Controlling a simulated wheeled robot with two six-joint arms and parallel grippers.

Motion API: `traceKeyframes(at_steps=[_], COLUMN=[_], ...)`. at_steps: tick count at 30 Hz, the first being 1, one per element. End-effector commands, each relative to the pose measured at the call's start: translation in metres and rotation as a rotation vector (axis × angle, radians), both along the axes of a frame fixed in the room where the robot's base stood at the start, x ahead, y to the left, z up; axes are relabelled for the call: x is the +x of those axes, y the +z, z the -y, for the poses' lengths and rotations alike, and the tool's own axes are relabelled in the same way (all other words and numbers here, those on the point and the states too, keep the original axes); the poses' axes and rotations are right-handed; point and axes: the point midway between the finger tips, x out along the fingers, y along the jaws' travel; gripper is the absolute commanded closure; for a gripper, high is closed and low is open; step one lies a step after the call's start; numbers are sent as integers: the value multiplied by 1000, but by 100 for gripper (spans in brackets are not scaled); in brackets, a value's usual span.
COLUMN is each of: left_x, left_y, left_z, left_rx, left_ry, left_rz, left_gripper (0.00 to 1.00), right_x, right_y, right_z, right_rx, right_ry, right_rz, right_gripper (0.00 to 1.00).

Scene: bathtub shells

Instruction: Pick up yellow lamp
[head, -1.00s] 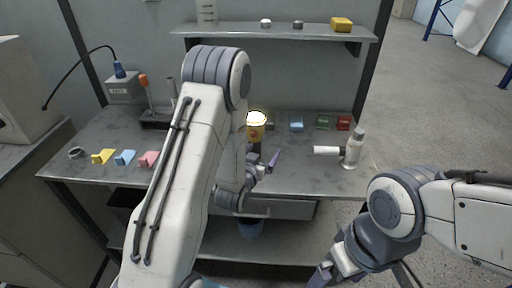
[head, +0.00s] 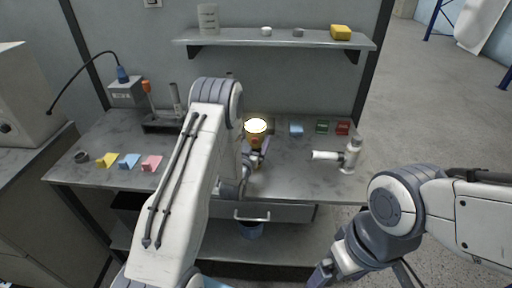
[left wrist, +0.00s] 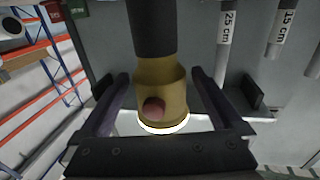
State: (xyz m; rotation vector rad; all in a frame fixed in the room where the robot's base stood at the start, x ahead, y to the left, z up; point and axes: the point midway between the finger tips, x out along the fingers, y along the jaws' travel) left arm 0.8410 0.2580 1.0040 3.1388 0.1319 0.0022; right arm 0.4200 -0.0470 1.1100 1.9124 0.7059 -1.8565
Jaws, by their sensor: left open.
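The yellow lamp (head: 255,138) stands on the workbench with its glowing white top facing up in the head view. In the left wrist view the lamp (left wrist: 163,88) shows its yellow head with a reddish round button, a dark handle and a lit rim. My left gripper (head: 262,152) is at the lamp. In the left wrist view its two fingers (left wrist: 160,100) are open, one on each side of the yellow head, with gaps visible. My right gripper (head: 322,274) is low at the front, apart from the bench; its fingertips are partly cut off by the picture edge.
Several coloured blocks lie on the workbench (head: 295,178), pink (head: 151,163) at left and blue (head: 296,129) behind right. A shelf (head: 275,42) hangs above the back with a yellow block (head: 340,32). Front right of the bench is clear.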

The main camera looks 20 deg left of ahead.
Motion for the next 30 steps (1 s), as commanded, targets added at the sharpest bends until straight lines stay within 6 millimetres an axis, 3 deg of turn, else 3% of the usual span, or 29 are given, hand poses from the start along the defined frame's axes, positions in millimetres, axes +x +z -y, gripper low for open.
traceKeyframes(at_steps=[4, 12, 20, 30], left_x=[15, 17, 17, 17], left_y=[0, -1, -1, 1], left_z=[-1, -1, -1, -1], left_rx=[0, 0, 0, 0], left_ry=[-1, -1, -1, -1], left_rz=[-1, -2, -1, 1], left_gripper=[0, 0, 99, 100], right_x=[0, 0, 0, 0], right_y=[6, 6, 6, 5], right_z=[0, 0, 0, 0], right_rx=[0, 0, 0, 0], right_ry=[0, 0, 0, 0], right_rz=[0, 0, 0, 0], right_gripper=[0, 0, 0, 0])
